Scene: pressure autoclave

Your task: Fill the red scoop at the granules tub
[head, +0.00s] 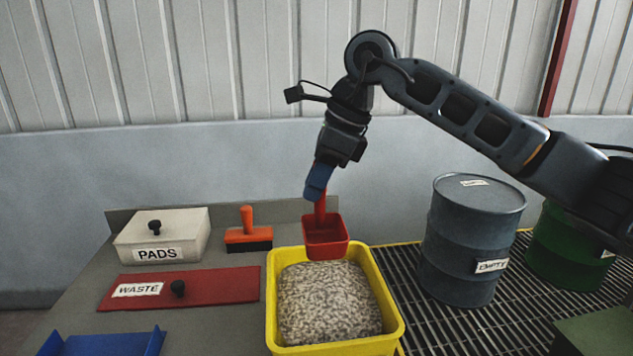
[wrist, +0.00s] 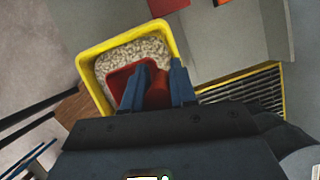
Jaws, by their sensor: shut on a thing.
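The red scoop (head: 326,238) hangs from my gripper (head: 319,184), whose blue fingers are shut on its upright handle. In the head view the scoop's bowl is at the back rim of the yellow tub (head: 391,308); I cannot tell whether it touches. The tub is heaped with pale grey granules (head: 325,300). In the wrist view the scoop (wrist: 124,76) is between the blue fingers (wrist: 157,85), with the granules (wrist: 143,48) and the yellow tub (wrist: 88,57) beyond. The head view shows no granules in the scoop; its bottom is partly hidden.
A white PADS box (head: 185,235), an orange-handled brush (head: 248,232), a red WASTE lid (head: 220,286) and a blue tray (head: 108,343) are left of the tub. A grey drum (head: 465,240) and a green drum (head: 560,250) stand right on a grating.

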